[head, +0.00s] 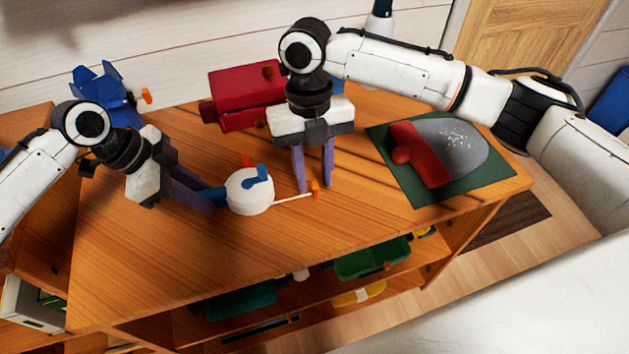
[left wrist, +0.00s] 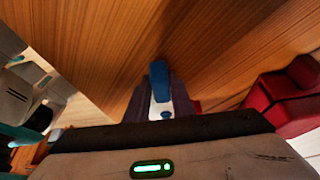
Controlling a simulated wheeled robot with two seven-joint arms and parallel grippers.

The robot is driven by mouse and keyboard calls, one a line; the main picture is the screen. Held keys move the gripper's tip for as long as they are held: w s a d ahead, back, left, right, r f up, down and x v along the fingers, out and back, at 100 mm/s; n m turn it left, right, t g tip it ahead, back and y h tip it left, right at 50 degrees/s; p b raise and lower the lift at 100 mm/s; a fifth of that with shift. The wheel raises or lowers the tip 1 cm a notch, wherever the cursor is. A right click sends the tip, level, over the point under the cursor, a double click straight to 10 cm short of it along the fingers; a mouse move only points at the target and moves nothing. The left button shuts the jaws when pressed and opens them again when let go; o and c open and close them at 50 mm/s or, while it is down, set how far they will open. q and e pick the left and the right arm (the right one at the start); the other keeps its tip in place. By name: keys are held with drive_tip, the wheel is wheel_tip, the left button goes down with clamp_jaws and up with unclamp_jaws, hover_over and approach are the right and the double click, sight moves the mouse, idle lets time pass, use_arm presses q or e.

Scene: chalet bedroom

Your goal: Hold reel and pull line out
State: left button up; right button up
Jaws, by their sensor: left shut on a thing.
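The reel (head: 250,192) is a white drum with a blue crank and a small red part on top; a blue handle (head: 214,196) sticks out to its left. My left gripper (head: 210,200) is shut on this handle. The handle's blue end and some white of the reel also show between the fingers in the left wrist view (left wrist: 159,80). A short pale line (head: 291,196) runs right from the drum to an orange tab (head: 315,188). My right gripper (head: 316,188) points down with its purple fingers apart; the tab appears between the fingertips. I see no clear contact.
A red box-like object (head: 245,98) stands behind my right gripper. A green mat (head: 480,187) with a red-and-grey object (head: 450,150) lies at right. A blue finned object (head: 105,92) stands at back left. The front of the wooden tabletop (head: 170,265) is clear; shelves below hold trays.

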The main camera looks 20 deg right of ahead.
drive_tip(key=shift+s+f, duration=0.1)
drive_tip(key=shift+f, duration=0.9)
drive_tip(key=shift+c, duration=0.4)
clamp_jaws()
drive_tip(key=shift+d, duration=0.1)
drive_tip(key=shift+d, duration=1.75)
drive_tip(key=shift+s, duration=0.1)
drive_tip(key=shift+o, duration=0.6)
unclamp_jaws()
drive_tip(key=shift+a, duration=0.1)
